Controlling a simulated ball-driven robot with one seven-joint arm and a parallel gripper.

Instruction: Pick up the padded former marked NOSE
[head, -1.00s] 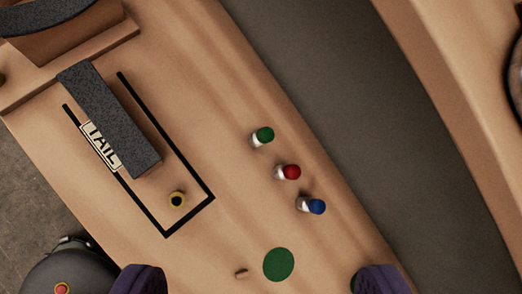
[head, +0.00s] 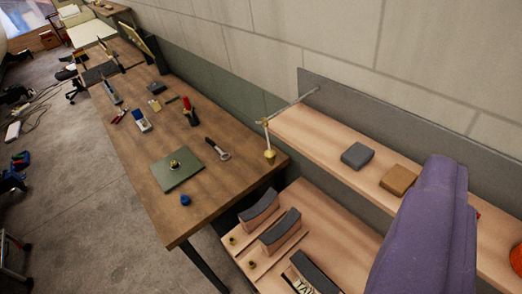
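Two dark-topped padded formers with wooden bodies, a farther one (head: 259,209) and a nearer one (head: 281,232), sit in a row on the low wooden bench at bottom centre. In front of them is a dark block (head: 318,270) with a pale label that reads TAIL in part; the frame edge cuts it. No NOSE marking can be read in the head view. My gripper (head: 438,175) shows as purple padded shapes at the right, well apart from the formers in the picture. Its two fingers cannot be clearly separated, and it hides part of the bench and shelf.
A wooden shelf (head: 325,139) behind the bench holds a grey block (head: 357,155) and a brown block (head: 397,180). A dark wooden table (head: 200,215) at left carries a green mat (head: 178,174) and several tools. Open grey floor (head: 75,200) lies left.

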